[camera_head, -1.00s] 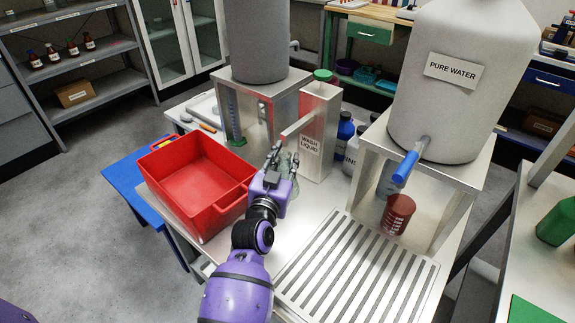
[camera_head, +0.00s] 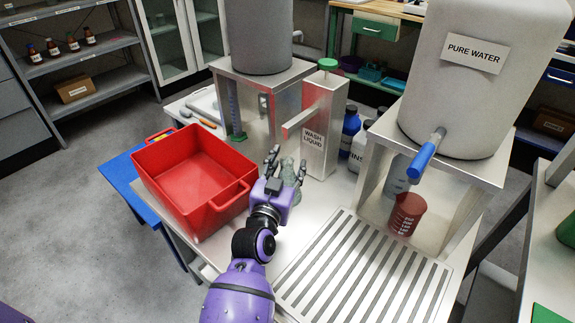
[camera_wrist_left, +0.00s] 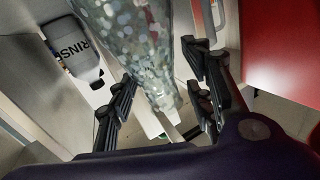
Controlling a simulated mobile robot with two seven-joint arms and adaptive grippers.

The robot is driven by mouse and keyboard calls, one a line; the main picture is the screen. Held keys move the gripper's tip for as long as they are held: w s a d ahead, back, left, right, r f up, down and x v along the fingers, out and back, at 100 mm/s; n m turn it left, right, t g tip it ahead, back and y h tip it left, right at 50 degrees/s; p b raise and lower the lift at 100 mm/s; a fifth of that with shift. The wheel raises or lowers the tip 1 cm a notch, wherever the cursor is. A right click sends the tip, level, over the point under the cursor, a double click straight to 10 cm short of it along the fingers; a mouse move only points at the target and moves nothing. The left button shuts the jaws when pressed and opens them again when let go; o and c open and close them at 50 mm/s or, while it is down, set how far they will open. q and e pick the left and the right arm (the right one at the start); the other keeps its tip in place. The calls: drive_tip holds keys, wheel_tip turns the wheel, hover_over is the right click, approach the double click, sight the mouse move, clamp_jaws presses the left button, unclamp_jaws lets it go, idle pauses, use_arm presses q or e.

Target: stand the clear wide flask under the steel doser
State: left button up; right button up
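The clear wide flask (camera_head: 289,172) stands on the steel table just below the spout of the steel doser, a tall box labelled WASH LIQUID (camera_head: 318,115) with a green cap. My left gripper (camera_head: 287,163) is at the flask, with its fingers spread on either side of it. In the left wrist view the flask (camera_wrist_left: 145,45) lies between the fingers of the left gripper (camera_wrist_left: 160,70), and a gap shows on at least the right side. The flask's base is partly hidden by the gripper. My right gripper is not in view.
A red bin (camera_head: 190,175) stands left of my arm. A PURE WATER tank (camera_head: 470,75) with a blue tap stands on the right, with a red beaker (camera_head: 407,214) beneath. A slotted drain grate (camera_head: 360,275) lies in front. A RINSE bottle (camera_wrist_left: 75,45) shows in the left wrist view.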

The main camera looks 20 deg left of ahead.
use_arm(q)
drive_tip(key=shift+r, duration=0.1)
drive_tip(key=s, duration=1.2)
drive_tip(key=shift+d, duration=0.35)
